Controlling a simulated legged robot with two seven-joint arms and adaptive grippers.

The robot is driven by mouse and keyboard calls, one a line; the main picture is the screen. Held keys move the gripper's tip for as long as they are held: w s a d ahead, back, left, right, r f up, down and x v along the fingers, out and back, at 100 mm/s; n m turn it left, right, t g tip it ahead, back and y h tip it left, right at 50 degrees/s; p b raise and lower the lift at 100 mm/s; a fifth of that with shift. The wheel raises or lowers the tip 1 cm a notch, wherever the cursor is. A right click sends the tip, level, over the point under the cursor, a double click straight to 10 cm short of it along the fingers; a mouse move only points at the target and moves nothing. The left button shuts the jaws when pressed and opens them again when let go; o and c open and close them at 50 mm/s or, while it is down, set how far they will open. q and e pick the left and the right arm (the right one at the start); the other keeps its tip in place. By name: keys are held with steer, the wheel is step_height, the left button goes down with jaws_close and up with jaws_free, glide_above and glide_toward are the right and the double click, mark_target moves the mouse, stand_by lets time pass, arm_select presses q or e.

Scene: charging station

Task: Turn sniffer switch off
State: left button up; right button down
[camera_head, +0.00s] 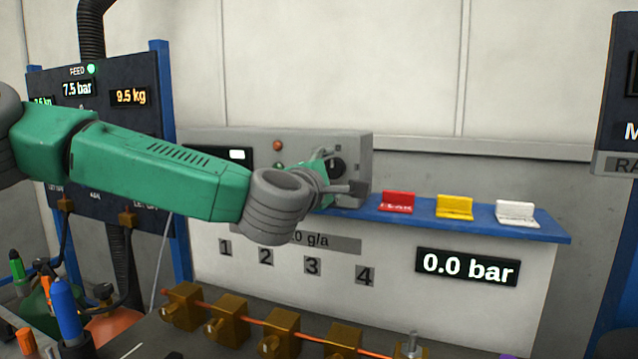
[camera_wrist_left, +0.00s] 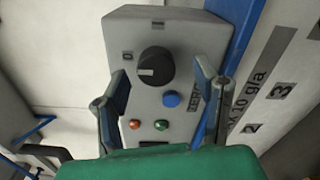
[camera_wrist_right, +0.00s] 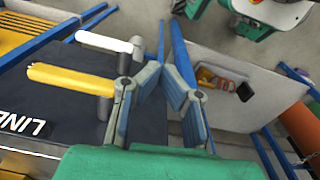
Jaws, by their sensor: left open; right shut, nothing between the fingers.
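The grey sniffer box (camera_head: 222,139) stands on the blue shelf of the panel. Its black rotary switch (camera_wrist_left: 155,65) is on the face, with a "0" mark at its left and an "I" mark above it in the left wrist view. A pale mark shows on the knob's lower left. In the head view the knob (camera_head: 337,166) is partly behind my left gripper (camera_head: 345,185). That gripper is open, and its fingers (camera_wrist_left: 162,84) stand on either side of the knob in the picture; contact cannot be told. My right gripper (camera_wrist_right: 164,72) is shut and empty, away from the box.
The box face has a blue button (camera_wrist_left: 171,99), a red light (camera_wrist_left: 135,124) and a green light (camera_wrist_left: 161,125). Red (camera_head: 397,202), yellow (camera_head: 454,207) and white (camera_head: 516,213) tabs stand on the shelf at right. Several brass valves (camera_head: 228,326) line the bench below.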

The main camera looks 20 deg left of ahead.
arm_select(q)
steer(key=s, duration=0.8)
steer(key=shift+s+a, duration=0.2)
steer(key=shift+a, duration=0.05)
steer(key=shift+f, duration=0.1)
